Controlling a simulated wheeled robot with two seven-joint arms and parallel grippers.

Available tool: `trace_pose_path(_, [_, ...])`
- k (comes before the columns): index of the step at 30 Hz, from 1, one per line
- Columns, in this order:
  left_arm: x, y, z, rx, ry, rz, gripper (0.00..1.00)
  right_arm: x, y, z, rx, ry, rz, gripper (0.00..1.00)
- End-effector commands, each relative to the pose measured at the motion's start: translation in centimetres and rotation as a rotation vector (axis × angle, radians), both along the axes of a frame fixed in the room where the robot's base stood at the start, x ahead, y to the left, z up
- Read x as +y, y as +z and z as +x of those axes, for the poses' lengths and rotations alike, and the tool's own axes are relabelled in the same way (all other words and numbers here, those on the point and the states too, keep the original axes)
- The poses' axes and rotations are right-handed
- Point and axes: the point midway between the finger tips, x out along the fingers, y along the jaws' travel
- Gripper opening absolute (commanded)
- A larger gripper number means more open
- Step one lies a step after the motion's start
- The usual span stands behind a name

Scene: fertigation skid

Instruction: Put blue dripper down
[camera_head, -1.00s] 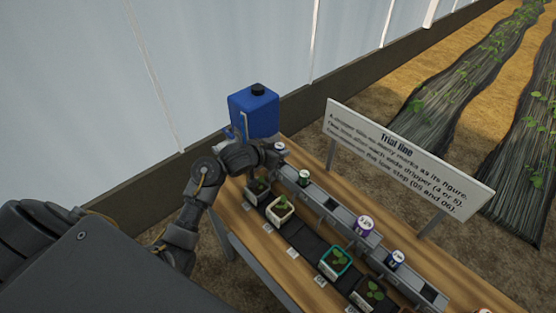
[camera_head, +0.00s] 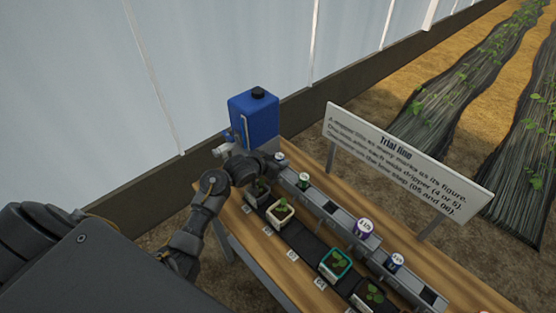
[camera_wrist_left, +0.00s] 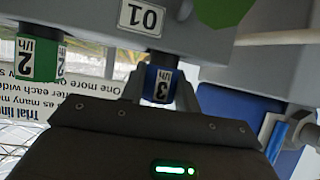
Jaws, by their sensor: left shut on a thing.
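My left gripper (camera_head: 275,160) is shut on the blue dripper (camera_wrist_left: 164,80), which is marked 3 l/h in the left wrist view. Its fingers (camera_wrist_left: 160,92) stand on either side of it. The dripper's dark end meets the grey rail (camera_wrist_left: 85,15) beside the label 01 (camera_wrist_left: 143,18); I cannot tell how far it is seated. In the head view the held dripper's pale top (camera_head: 280,156) shows at the rail's far end. A green dripper (camera_wrist_left: 38,58), marked 2 l/h, stands on the rail next to it. My right gripper is not in view.
A purple-marked dripper (camera_head: 364,227) and another blue one (camera_head: 396,262) stand further along the rail. Potted seedlings (camera_head: 280,211) line the bench (camera_head: 268,256) in front. A blue tank (camera_head: 254,118) stands behind the gripper, and a sign (camera_head: 405,160) rises behind the rail.

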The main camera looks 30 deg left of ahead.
Motion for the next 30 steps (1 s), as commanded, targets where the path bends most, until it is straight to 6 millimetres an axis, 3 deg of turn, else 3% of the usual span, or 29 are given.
trace_pose_path(1, [0.0, -0.3, 0.0, 0.001, 0.000, 0.000, 0.02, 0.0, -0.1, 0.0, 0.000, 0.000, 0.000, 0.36])
trace_pose_path(2, [0.0, -0.2, 0.0, 0.000, 0.000, 0.000, 0.34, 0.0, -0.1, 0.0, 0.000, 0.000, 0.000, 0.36])
trace_pose_path(6, [0.0, -0.2, 0.0, 0.001, 0.000, 0.000, 0.52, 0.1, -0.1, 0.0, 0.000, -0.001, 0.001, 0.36])
trace_pose_path(17, [0.0, 0.4, 0.0, 0.000, 0.000, 0.000, 0.53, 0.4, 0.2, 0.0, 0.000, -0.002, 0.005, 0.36])
trace_pose_path(30, [1.8, 4.3, -7.1, -0.001, -0.001, 0.004, 0.53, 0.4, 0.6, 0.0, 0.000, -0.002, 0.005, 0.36])
